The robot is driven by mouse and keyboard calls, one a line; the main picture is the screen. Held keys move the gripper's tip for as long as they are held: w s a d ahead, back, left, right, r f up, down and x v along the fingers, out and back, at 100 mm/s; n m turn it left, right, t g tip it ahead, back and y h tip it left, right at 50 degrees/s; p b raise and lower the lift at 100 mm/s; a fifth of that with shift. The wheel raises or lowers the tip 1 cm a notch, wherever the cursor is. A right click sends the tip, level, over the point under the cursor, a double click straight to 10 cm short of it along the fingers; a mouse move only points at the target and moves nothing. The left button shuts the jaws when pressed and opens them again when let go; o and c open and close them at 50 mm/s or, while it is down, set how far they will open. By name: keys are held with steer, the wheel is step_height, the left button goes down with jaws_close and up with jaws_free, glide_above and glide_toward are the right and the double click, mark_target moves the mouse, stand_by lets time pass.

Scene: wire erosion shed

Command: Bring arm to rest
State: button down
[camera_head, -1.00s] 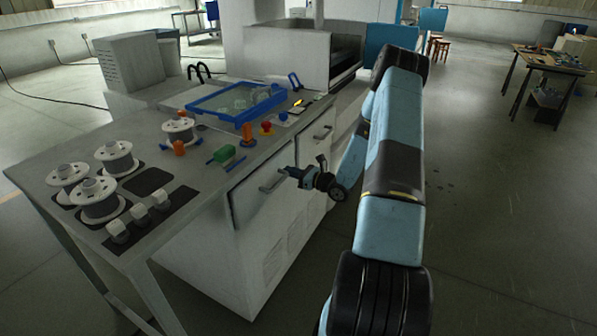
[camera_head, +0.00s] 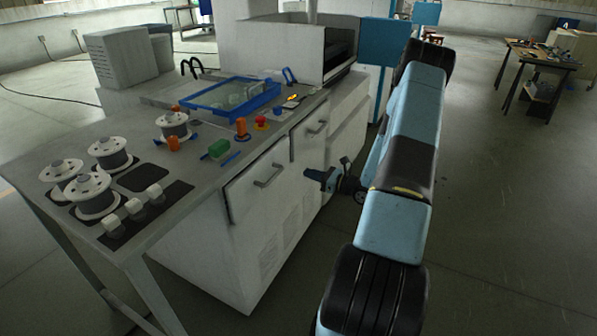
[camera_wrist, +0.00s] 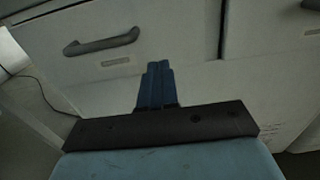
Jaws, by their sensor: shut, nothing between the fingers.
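My gripper (camera_head: 312,178) is in front of the white cabinet (camera_head: 268,240), to the right of its left drawer handle in the head view. In the wrist view its two blue fingers (camera_wrist: 156,84) are together with nothing between them. They point toward the cabinet front, below and to the right of a dark drawer handle (camera_wrist: 102,44). My gripper looks apart from the cabinet, though the exact gap is hard to tell. My blue and black arm is bent, with its thick links along the right side of the bench.
The bench top (camera_head: 60,150) holds several wire spools (camera_head: 110,153), a blue-framed tray (camera_head: 232,98), a green block (camera_head: 218,149) and orange pieces. A blue panel (camera_head: 385,41) stands behind the arm. A work table (camera_head: 545,58) is far right. Open floor (camera_head: 500,220) lies right of the arm.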

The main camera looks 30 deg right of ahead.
steer(key=shift+v, duration=1.55)
steer(key=shift+r, duration=0.1)
steer(key=s+a+r+n+g, duration=0.4)
steer(key=a+r+n+g, duration=0.2)
steer(key=a+r+n, duration=0.35)
steer(key=s+a+r+n+g, duration=0.4)
steer(key=a+r+n+g, duration=0.25)
steer(key=a+r, duration=0.45)
steer(key=s+r+n+t+h, duration=0.1)
steer(key=s+r+n+h, duration=0.4)
steer(key=s+r, duration=0.4)
steer(key=s+a+r+n+t+h, duration=0.1)
steer(key=s+r+n+h, duration=0.4)
steer(key=s, duration=0.8)
step_height(320, 180, up, 4)
steer(key=n+t, duration=0.1)
steer(key=n, duration=0.1)
steer(key=shift+a+n+h, duration=0.3)
steer(key=shift+n, duration=0.1)
